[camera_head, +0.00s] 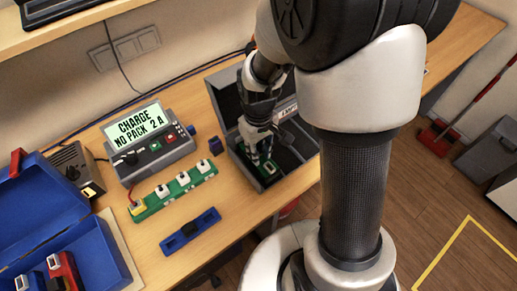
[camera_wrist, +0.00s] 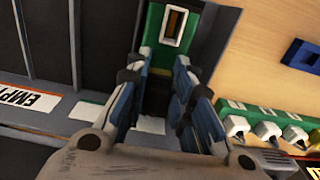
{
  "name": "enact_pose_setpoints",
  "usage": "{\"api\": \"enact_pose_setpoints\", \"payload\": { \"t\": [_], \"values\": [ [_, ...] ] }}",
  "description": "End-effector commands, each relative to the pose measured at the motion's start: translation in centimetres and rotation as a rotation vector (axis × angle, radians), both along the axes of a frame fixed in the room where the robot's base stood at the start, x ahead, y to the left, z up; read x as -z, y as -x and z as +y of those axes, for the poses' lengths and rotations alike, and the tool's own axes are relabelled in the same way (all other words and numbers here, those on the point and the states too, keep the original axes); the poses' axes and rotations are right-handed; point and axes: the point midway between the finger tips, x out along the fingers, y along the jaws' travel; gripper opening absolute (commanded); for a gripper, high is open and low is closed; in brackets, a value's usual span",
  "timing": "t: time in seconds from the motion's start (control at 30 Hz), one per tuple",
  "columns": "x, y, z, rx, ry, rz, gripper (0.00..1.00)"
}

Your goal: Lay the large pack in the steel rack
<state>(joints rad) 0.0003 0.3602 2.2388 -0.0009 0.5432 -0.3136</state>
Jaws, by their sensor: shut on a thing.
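The steel rack (camera_head: 222,108) is a dark grey box with partitions, standing on the bench. My gripper (camera_head: 262,157) reaches down into its left compartment. It is shut on a green pack (camera_head: 268,171), whose near end shows below the fingers. In the wrist view the green pack (camera_wrist: 166,30) lies lengthwise between the fingers of my gripper (camera_wrist: 158,75), with a pale-framed slot at its far end. The fingers hide much of the pack. I cannot tell whether it touches the rack floor. The rack (camera_wrist: 40,42) also fills the left of the wrist view.
An EMPTY label (camera_wrist: 28,98) sits by the rack's left compartments in the wrist view.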

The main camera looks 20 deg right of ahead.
Motion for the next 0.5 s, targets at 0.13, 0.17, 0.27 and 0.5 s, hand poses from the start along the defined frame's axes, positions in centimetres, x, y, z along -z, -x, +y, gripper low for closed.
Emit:
{"api": "enact_pose_setpoints", "payload": {
  "t": [0.13, 0.17, 0.27, 0.5],
  "values": [
    [0.29, -0.05, 0.00, 0.000, 0.000, -0.002, 0.00],
    [0.34, -0.05, 0.00, 0.000, 0.000, -0.002, 0.00],
    [0.37, -0.06, 0.00, 0.000, 0.000, -0.002, 0.24],
    [0.37, -0.03, 0.00, 0.000, 0.000, -0.001, 0.40]
  ]
}}
